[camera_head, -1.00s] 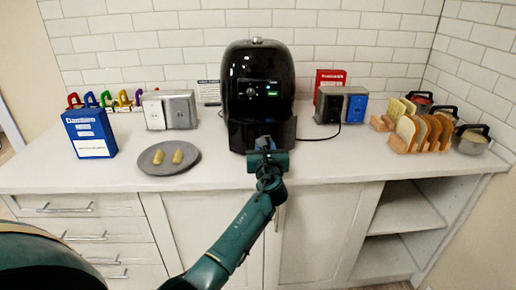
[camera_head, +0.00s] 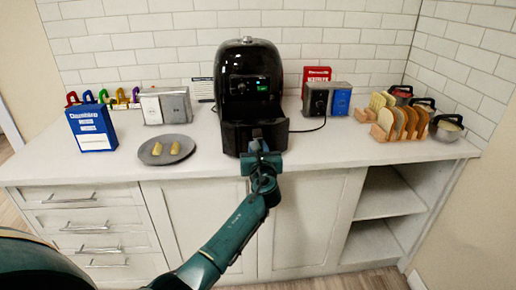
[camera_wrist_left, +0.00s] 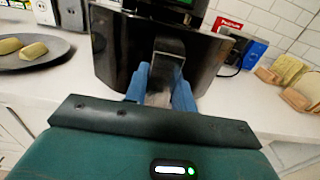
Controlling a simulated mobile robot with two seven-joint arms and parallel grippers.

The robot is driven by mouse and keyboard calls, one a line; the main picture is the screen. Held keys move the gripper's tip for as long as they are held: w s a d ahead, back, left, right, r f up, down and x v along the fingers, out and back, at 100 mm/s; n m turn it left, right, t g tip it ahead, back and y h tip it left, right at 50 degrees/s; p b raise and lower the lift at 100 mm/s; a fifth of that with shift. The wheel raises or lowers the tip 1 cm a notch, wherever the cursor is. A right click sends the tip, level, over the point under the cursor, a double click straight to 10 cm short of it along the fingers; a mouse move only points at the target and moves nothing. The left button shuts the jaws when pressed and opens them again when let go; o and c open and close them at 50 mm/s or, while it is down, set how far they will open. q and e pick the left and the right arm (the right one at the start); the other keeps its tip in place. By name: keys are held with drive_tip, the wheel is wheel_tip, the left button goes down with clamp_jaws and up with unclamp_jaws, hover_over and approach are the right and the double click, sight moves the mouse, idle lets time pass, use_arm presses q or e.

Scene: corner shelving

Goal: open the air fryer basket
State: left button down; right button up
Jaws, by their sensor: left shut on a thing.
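The black air fryer (camera_head: 249,72) stands at the back of the white counter, with a small green display lit on its front. Its basket (camera_head: 234,138) is the dark lower front part. The basket front stands out a little from the body, with a dark gap above its rim. My left gripper (camera_head: 258,148) is at the basket's front, shut on the basket handle. In the left wrist view the blue fingers (camera_wrist_left: 160,88) are on either side of the dark handle (camera_wrist_left: 169,48). The basket's inside is too dark to make out. My right gripper is not in view.
A grey plate (camera_head: 148,158) with yellow food pieces and a blue box (camera_head: 91,129) are left of the fryer. A bread rack (camera_head: 400,135) and pots (camera_head: 446,128) are at right. The counter front by the fryer is clear.

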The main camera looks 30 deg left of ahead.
use_arm(q)
drive_tip(key=c, duration=1.2)
unclamp_jaws()
drive_tip(key=shift+o, duration=0.2)
drive_tip(key=shift+s, duration=0.1)
drive_tip(key=v, duration=1.3)
